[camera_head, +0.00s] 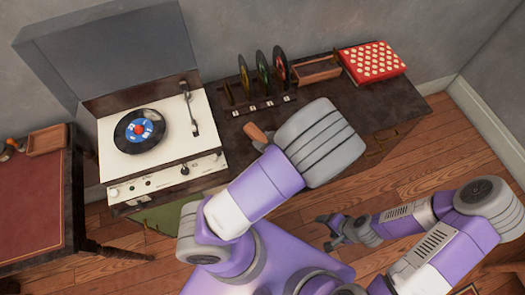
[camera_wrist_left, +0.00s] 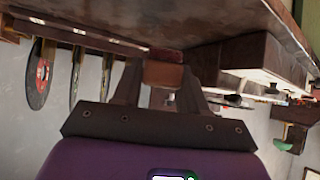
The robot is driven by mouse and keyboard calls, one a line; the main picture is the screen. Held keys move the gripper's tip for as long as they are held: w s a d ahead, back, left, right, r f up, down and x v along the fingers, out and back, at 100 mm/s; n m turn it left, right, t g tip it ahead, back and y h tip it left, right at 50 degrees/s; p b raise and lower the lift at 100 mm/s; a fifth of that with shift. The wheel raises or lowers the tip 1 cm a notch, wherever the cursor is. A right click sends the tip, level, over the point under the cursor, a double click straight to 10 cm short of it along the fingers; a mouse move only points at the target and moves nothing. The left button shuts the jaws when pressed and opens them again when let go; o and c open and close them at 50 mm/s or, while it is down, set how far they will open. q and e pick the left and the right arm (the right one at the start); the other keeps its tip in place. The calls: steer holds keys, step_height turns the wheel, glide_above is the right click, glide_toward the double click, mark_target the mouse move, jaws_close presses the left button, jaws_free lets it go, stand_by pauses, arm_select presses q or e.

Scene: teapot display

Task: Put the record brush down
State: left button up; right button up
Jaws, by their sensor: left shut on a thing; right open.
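The record brush (camera_head: 256,133), a small orange-brown wooden block, is above or at the dark cabinet top, between the record player and the record rack. My left gripper (camera_head: 266,138) is shut on it, mostly hidden behind my grey wrist in the head view. In the left wrist view the brush (camera_wrist_left: 163,73) sits between the two dark fingers, with a dark reddish strip along one side. It is close to the cabinet top (camera_wrist_left: 225,18); I cannot tell if they touch. My right gripper (camera_head: 325,232) is open and empty over the floor, in front of the cabinet.
The record player (camera_head: 203,140) with a blue-labelled record (camera_head: 140,131) is to the left. A rack (camera_head: 264,102) holds several upright records behind. A wooden tray (camera_head: 316,71) and a red dotted box (camera_head: 372,62) stand at right. Some cabinet top (camera_head: 385,105) at right is clear.

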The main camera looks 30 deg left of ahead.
arm_select(q)
step_height(320, 180, down, 6)
steer(key=b, duration=0.3)
steer(key=shift+f, duration=0.15)
steer(key=o, duration=1)
steer(key=shift+o, duration=0.2)
